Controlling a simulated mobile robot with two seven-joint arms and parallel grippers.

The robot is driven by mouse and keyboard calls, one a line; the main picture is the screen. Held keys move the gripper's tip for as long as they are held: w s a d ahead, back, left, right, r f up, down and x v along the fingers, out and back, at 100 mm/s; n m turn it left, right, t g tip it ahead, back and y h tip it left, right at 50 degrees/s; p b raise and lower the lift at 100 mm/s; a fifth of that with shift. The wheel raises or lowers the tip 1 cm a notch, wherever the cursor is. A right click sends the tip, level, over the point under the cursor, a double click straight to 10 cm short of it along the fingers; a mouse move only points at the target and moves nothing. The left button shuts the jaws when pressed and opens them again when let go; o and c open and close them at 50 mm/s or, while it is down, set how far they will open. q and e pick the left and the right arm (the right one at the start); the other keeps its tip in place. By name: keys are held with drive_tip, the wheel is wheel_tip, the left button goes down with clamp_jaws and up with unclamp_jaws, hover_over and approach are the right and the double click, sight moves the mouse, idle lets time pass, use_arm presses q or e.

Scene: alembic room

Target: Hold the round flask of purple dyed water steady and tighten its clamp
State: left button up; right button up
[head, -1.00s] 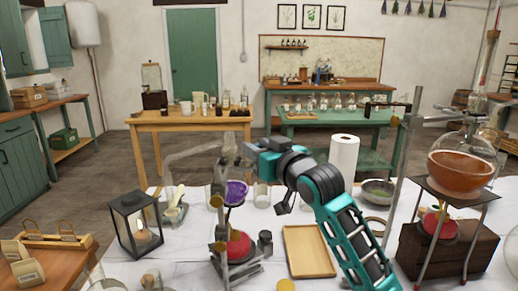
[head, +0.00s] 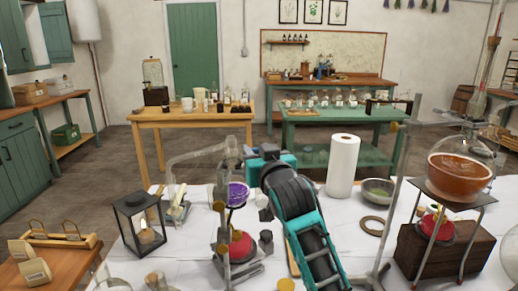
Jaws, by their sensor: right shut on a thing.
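The round flask of purple dyed water (head: 238,193) sits at the middle of the white-topped table, held at a metal stand above a red-topped burner. Its clamp (head: 231,160) is on the stand at the flask's neck. My right gripper (head: 246,156) reaches in from the front right and is shut at the clamp, just above and right of the flask. Its fingertips are small and partly hidden by its own body and arm. My left gripper is not in view.
A black lantern (head: 139,222) stands left of the flask. My right arm covers most of a wooden tray.

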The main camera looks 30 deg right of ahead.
idle(0.3)
drive_tip(key=o, duration=1)
drive_tip(key=shift+o, duration=0.2)
drive_tip(key=shift+d, duration=0.1)
